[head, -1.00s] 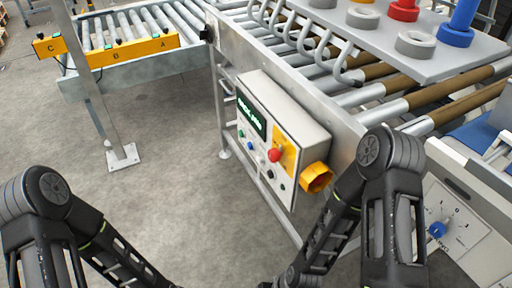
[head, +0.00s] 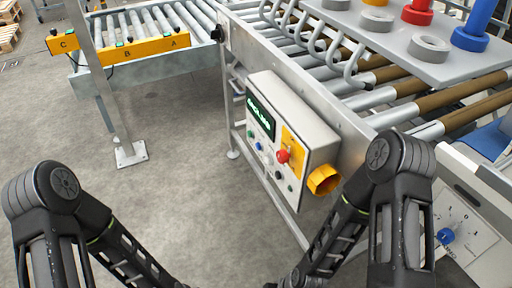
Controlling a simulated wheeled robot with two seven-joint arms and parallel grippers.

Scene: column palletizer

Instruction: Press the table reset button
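A grey control box (head: 309,123) is fixed to the side of the roller conveyor, right of centre in the head view. Its face carries a lit green display (head: 261,116), a red mushroom button (head: 283,156) on a yellow plate, and several small buttons, including a blue one (head: 258,147), a green one (head: 250,134) and a white one. Which of them is the table reset button cannot be read. A yellow shrouded part (head: 323,180) sticks out at the box's lower right. Both my arms reach down out of the bottom of the picture, and neither gripper shows.
A grey plate (head: 455,70) on the rollers bears grey, red and blue ring pieces. A yellow bar (head: 148,47) marked A, B, C and a metal post (head: 105,90) stand left. A panel with a blue knob (head: 446,236) is at right. Open floor lies between.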

